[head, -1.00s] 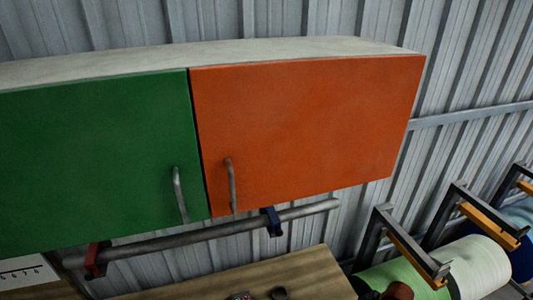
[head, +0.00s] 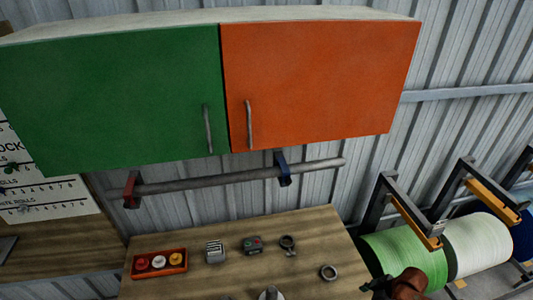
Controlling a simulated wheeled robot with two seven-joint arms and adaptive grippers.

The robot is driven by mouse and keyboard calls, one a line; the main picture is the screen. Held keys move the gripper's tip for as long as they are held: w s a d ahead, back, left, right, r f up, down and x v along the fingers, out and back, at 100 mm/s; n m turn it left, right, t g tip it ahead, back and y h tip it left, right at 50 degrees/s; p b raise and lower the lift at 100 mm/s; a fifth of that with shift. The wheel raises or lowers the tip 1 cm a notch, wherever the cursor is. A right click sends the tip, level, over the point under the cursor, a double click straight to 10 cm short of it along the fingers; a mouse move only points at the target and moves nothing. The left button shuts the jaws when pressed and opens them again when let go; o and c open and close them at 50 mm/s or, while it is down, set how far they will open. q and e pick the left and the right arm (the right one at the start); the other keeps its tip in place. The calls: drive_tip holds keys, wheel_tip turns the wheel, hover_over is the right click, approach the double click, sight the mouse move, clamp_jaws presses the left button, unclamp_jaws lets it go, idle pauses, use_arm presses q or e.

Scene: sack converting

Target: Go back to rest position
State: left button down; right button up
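Neither of my grippers can be made out in the head view. The wall cabinet has a green door (head: 110,100) on the left and an orange door (head: 320,85) on the right. Both doors look shut, each with a grey bar handle near the middle seam. Below the cabinet is a wooden worktable (head: 200,220), cut off by the bottom edge of the picture.
On the table are a red tray (head: 137,268) with small round pieces, several small devices and a ring (head: 329,272). A grey pipe (head: 220,180) runs under the cabinet. Green (head: 390,262) and white (head: 478,245) rolls are at right. A brown-red shape (head: 411,283), unidentified, is at lower right.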

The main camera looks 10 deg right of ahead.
drive_tip(key=s+a+f+m+t, duration=0.1)
drive_tip(key=s+a+f+m, duration=0.2)
drive_tip(key=s+a, duration=0.35)
drive_tip(key=s+d+r+m+h, duration=0.1)
drive_tip(key=s+r+m+h, duration=0.1)
drive_tip(key=s+m+h, duration=0.4)
drive_tip(key=s+f+g+y+b, duration=0.1)
drive_tip(key=s+f+b, duration=0.15)
drive_tip(key=f, duration=1.55)
drive_tip(key=s+f+y+b, duration=0.1)
drive_tip(key=s+f+b, duration=0.15)
drive_tip(key=f, duration=1.45)
use_arm(q)
wheel_tip(320, 180, down, 10)
drive_tip(key=s+b, duration=0.1)
drive_tip(key=b, duration=0.4)
drive_tip(key=shift+s, duration=0.35)
use_arm(e)
drive_tip(key=s+f+g, duration=0.1)
drive_tip(key=s+f, duration=1.6)
drive_tip(key=f, duration=0.5)
drive_tip(key=shift+s+a+g, duration=0.25)
drive_tip(key=shift+a+g, duration=0.15)
drive_tip(key=shift+a, duration=0.05)
